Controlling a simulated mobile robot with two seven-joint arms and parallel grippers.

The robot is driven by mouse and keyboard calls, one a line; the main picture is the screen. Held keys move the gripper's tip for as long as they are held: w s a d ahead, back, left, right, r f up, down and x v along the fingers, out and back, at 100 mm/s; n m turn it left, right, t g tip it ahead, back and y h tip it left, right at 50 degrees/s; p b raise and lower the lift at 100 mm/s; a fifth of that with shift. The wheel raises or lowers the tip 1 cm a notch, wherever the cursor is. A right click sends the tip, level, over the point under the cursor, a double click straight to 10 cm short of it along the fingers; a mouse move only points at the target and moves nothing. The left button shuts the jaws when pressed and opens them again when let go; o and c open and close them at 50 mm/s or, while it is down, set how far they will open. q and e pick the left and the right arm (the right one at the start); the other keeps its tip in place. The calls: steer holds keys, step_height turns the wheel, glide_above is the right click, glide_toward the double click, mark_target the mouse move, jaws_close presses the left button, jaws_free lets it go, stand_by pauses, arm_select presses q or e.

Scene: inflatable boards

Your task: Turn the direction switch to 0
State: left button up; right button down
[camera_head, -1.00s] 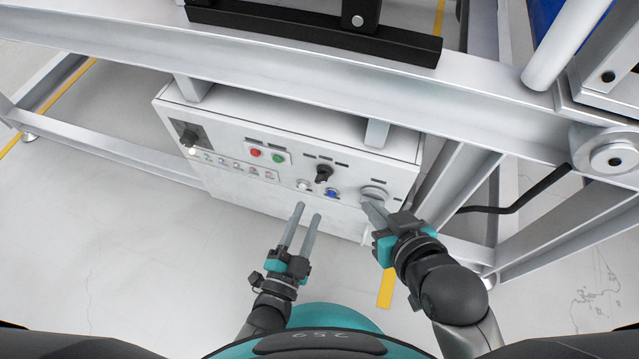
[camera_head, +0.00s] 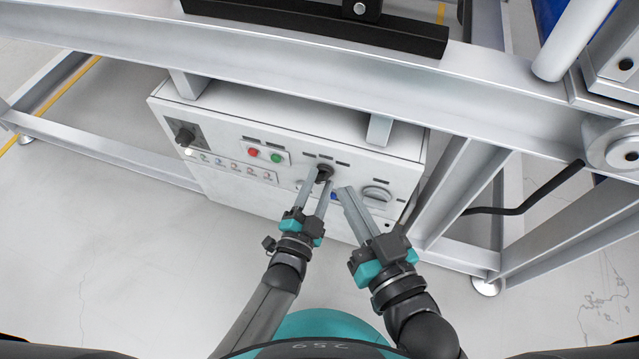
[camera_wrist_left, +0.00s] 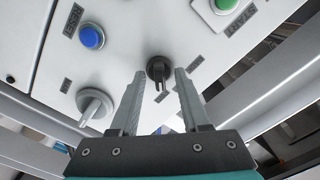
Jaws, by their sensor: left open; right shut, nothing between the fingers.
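A black rotary switch (camera_head: 325,171) sits on the white control box (camera_head: 235,205), right of the middle. Its labels are too small to read. My left gripper (camera_head: 318,178) is open with its fingertips close to this switch. In the left wrist view the black switch (camera_wrist_left: 159,69) shows between and just beyond the two open fingers (camera_wrist_left: 156,84), its handle pointing toward the gripper. I cannot tell if the fingers touch it. My right gripper (camera_head: 345,190) is shut and empty, in front of the panel between the black switch and the grey knob (camera_head: 376,194).
A blue button (camera_wrist_left: 92,37) is beside the switch, partly hidden by my grippers in the head view. Red (camera_head: 253,152) and green (camera_head: 276,158) buttons are to its left. A metal frame beam (camera_head: 300,85) runs above the box.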

arm_select(q)
steer(key=shift+w+d, duration=0.1)
steer(key=shift+w, duration=0.15)
steer(key=shift+c, duration=0.2)
jaws_close()
